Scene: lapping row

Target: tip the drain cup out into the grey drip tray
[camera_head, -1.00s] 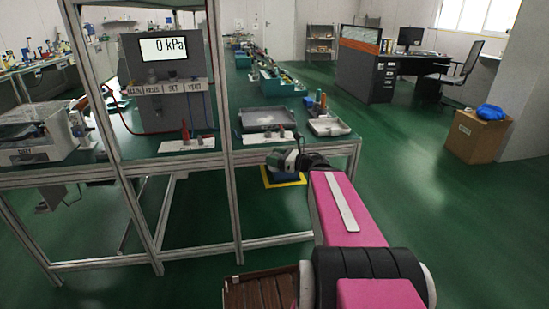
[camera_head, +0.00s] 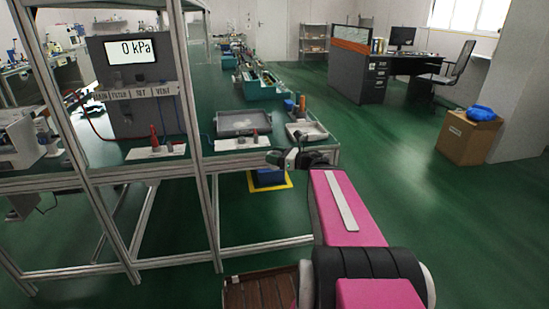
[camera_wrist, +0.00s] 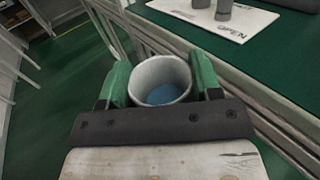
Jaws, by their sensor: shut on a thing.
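The drain cup (camera_wrist: 161,72) is a grey round cup, seen from above in the wrist view with bluish liquid at its bottom. My gripper (camera_wrist: 160,80) is shut on it, a green finger on each side, and the cup looks roughly upright. In the head view my gripper (camera_head: 289,158) is in front of the bench's near right edge, and the cup is hard to make out there. The grey drip tray (camera_head: 243,122) lies on the green bench top, beyond and to the left of my gripper.
A white tray (camera_head: 307,132) lies right of the drip tray. A white card (camera_head: 156,152) with small parts is on the bench. Metal frame posts (camera_head: 192,110) stand left of my arm. A blue thing (camera_head: 268,178) sits on a yellow-edged floor mark.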

